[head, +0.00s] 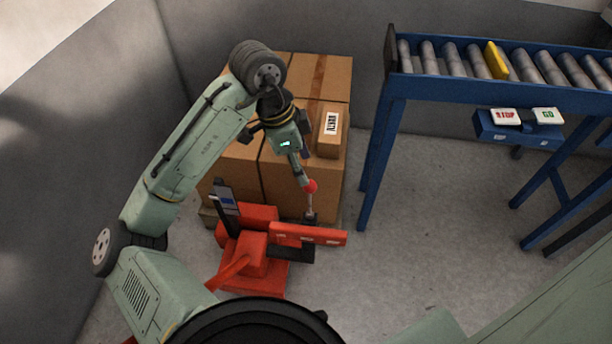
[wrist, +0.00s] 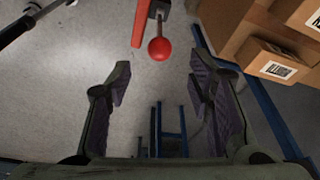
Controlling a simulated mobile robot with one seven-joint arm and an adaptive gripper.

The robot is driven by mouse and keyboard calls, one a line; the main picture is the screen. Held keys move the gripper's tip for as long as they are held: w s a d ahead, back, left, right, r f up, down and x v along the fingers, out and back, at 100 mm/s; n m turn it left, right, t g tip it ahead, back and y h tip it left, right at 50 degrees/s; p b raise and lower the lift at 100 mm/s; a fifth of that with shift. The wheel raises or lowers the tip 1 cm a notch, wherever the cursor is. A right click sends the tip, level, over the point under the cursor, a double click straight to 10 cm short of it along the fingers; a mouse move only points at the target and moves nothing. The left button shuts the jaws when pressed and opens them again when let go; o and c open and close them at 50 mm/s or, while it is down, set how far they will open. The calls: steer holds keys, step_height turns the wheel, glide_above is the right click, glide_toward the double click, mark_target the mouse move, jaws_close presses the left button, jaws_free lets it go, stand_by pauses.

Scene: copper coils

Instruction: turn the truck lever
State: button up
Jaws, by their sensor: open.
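The truck lever shows in the head view as a thin rod with a red ball knob (head: 310,186), standing on a dark base at the red truck's handle. My gripper (head: 303,172) is just above and beside the knob, pointing down. In the wrist view my gripper (wrist: 158,85) is open, with its two fingers wide apart. The red knob (wrist: 160,49) sits beyond the fingertips, roughly midway between them, with nothing held. The red truck (head: 255,258) stands on the floor in front of the boxes.
A stack of cardboard boxes (head: 300,75) on a pallet stands right behind the truck, with a small labelled box (head: 330,130) on it. A blue roller conveyor (head: 450,88) with stop and go buttons (head: 520,117) is to the right. Floor between is clear.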

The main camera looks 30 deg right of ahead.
steer(key=shift+v, duration=1.7)
